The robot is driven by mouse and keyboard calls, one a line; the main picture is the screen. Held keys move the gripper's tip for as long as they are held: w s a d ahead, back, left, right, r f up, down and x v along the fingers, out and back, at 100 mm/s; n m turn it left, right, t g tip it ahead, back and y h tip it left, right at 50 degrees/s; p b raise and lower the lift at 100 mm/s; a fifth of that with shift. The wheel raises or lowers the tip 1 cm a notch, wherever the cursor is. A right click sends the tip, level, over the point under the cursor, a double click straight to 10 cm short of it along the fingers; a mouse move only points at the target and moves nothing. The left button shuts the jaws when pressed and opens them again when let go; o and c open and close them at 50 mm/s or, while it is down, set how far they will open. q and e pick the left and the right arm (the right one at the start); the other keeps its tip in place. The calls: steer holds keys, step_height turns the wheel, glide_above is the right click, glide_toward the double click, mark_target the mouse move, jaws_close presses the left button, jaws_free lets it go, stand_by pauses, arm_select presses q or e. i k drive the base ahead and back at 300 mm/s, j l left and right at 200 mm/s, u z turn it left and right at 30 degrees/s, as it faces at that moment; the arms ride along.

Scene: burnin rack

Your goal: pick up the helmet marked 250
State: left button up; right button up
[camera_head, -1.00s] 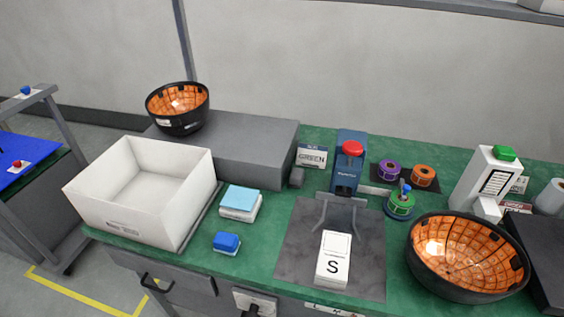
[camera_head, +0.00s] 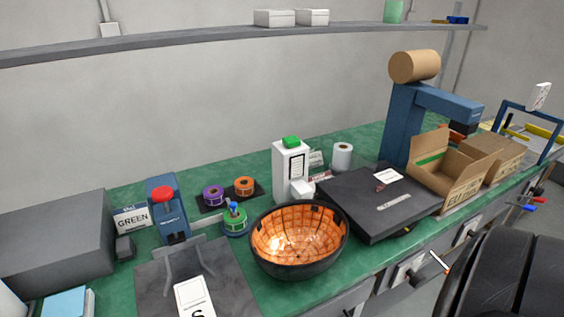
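A black helmet (camera_head: 279,264) lies upturned like a bowl on the green bench, near its front edge. Its inside is lined with orange panels in a dark grid and looks lit. I can read no number on it from here. Neither of my grippers can be made out in the head view.
Left of the helmet are a dark mat (camera_head: 225,290), a blue device with a red button (camera_head: 163,194) and tape rolls. A white dispenser (camera_head: 291,160) stands behind it. A flat black box (camera_head: 385,215) and an open carton (camera_head: 455,167) stand right. A large dark rounded shape fills the lower right corner.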

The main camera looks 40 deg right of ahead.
mark_target(295, 240)
steer(key=z, duration=1.6)
steer(key=k+j, duration=0.05)
